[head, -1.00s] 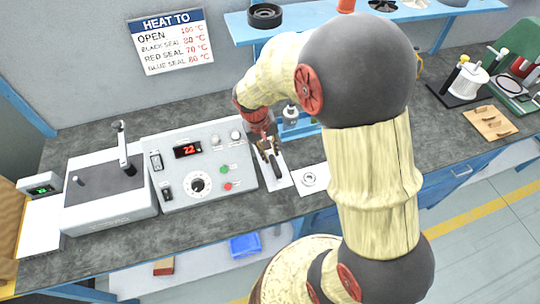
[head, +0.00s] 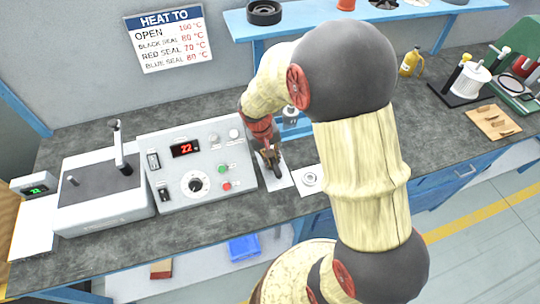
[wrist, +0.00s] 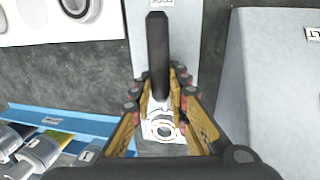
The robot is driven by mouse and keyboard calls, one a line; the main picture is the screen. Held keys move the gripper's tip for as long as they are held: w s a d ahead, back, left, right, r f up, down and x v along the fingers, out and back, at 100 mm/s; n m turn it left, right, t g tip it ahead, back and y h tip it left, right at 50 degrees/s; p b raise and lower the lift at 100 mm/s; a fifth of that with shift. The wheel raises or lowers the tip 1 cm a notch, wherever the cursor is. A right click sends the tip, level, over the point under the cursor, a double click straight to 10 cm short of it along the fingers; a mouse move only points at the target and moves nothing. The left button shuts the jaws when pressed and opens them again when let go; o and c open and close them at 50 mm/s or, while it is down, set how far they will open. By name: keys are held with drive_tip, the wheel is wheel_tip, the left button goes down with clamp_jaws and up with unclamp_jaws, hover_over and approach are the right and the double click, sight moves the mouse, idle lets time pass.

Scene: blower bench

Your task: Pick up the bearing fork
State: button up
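The bearing fork (wrist: 158,45) shows in the wrist view as a thick dark handle running down the middle, over a pale sheet. In the head view the bearing fork (head: 278,169) is small and partly hidden by my gripper. My gripper (wrist: 160,76) has one finger on each side of the handle in the wrist view. A narrow gap seems to show between the handle and each fingertip. In the head view my gripper (head: 269,156) is low over the sheet, right of the control box. The fork's far end is hard to make out.
The control box (head: 197,171) reading 22 stands close left of my gripper. A white card with a ring (head: 309,179) lies to the right. A pale ring-shaped part (wrist: 162,128) shows between the fingers. A blue shelf (head: 330,20) runs above the back.

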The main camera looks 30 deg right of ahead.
clamp_jaws()
drive_tip(key=shift+w+r+p, duration=0.1)
drive_tip(key=shift+r+p, duration=0.4)
drive_tip(key=shift+r, duration=0.35)
drive_tip(key=s+r+p, duration=0.1)
drive_tip(key=r, duration=0.1)
drive_tip(key=s+a+r+p, duration=0.1)
drive_tip(key=r, duration=0.1)
drive_tip(key=s+r+p, duration=0.1)
drive_tip(key=s+r, duration=0.1)
drive_tip(key=r, duration=0.1)
drive_tip(key=shift+s+a, duration=0.1)
drive_tip(key=shift+a, duration=0.1)
drive_tip(key=s+a+r+p, duration=0.2)
drive_tip(key=s+a+r, duration=0.1)
drive_tip(key=s, duration=0.6)
drive_tip(key=shift+r+p, duration=0.4)
drive_tip(key=shift+r, duration=0.25)
drive_tip(key=shift+a+f, duration=0.1)
